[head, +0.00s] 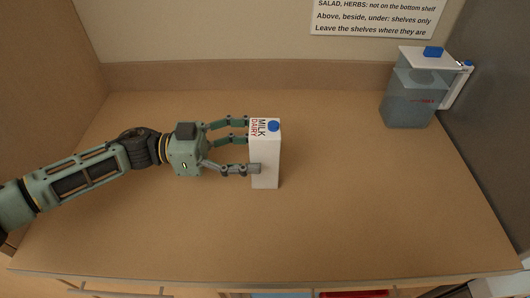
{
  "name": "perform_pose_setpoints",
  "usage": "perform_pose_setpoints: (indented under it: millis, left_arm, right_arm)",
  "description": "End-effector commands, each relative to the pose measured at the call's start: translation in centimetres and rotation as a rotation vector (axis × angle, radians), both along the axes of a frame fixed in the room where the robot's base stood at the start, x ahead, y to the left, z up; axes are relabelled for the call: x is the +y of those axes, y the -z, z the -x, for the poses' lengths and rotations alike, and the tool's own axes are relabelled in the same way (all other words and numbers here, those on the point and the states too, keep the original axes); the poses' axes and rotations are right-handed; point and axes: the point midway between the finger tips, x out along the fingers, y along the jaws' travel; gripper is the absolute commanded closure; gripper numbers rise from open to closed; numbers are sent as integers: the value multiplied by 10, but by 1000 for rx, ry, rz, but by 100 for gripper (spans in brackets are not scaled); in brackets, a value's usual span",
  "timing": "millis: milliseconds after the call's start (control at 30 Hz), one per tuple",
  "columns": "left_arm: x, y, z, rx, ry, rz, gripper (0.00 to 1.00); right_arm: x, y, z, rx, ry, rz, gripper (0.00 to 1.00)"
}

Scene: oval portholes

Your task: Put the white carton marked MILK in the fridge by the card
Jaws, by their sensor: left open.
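The white carton (265,177) marked MILK DAIRY, with a blue cap, stands upright on the wooden counter (340,215) near its middle. My left gripper (249,148) reaches in from the left with its fingers open. Its fingertips are at the carton's left side, one in front of the near face and the others by the far left edge. I cannot tell whether they touch it. The card (375,17) is on the back wall at the top right, partly cut off; it reads "SALAD, HERBS: not on the bottom shelf" and rules about shelves. My right gripper is not in view.
A clear jug (410,98) with a white lid and blue knob stands at the back right of the counter, beside a grey panel (490,110). The counter's middle right and front are clear. Below the front edge, blue and red items show partly.

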Motion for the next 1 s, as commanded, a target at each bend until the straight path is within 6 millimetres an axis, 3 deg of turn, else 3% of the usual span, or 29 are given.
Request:
perform_pose_setpoints:
  millis: [200,467,1000]
  left_arm:
    - [-29,-1,1,0,2,0,31]
    - [-32,0,0,0,0,-1,31]
    - [-31,0,0,0,0,0,78]
  right_arm:
    - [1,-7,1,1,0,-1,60]
    - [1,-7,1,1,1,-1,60]
    - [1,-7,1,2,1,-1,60]
